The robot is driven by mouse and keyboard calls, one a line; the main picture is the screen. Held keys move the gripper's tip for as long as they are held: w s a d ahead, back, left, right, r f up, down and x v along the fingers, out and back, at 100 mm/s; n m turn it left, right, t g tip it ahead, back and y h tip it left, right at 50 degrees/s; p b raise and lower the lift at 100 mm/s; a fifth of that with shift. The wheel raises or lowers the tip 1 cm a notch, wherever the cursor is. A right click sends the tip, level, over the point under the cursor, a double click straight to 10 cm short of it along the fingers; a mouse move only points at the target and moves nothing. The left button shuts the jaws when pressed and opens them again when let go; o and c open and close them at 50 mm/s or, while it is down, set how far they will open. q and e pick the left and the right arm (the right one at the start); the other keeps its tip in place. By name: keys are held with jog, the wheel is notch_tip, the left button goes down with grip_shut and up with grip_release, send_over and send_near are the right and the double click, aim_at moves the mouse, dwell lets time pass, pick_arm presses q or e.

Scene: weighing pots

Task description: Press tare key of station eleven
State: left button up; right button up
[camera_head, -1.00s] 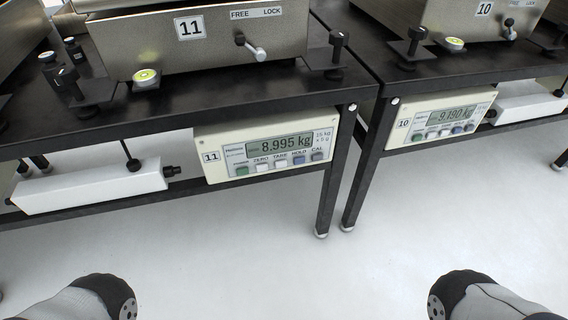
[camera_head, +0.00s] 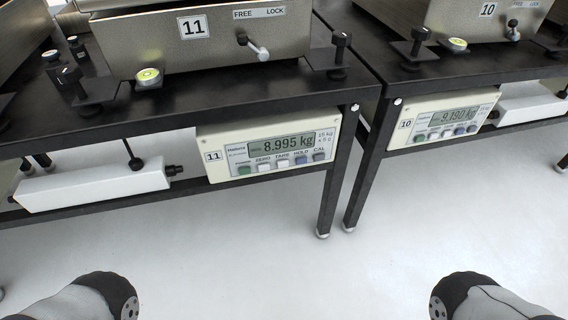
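The display unit of station eleven (camera_head: 226,146) hangs under the front edge of the left table. It carries a small "11" label, and its screen (camera_head: 281,145) reads 8.995 kg. Parts of my two arms show at the bottom left and bottom right corners, well below the unit. Neither gripper is in view.
The station eleven box (camera_head: 150,50), with a lever (camera_head: 257,48) between FREE and LOCK, stands on the black table (camera_head: 200,98). Station ten's display unit (camera_head: 408,137) reads 9.190 kg at right. A white bar (camera_head: 95,188) lies under the left table. The floor in front is clear.

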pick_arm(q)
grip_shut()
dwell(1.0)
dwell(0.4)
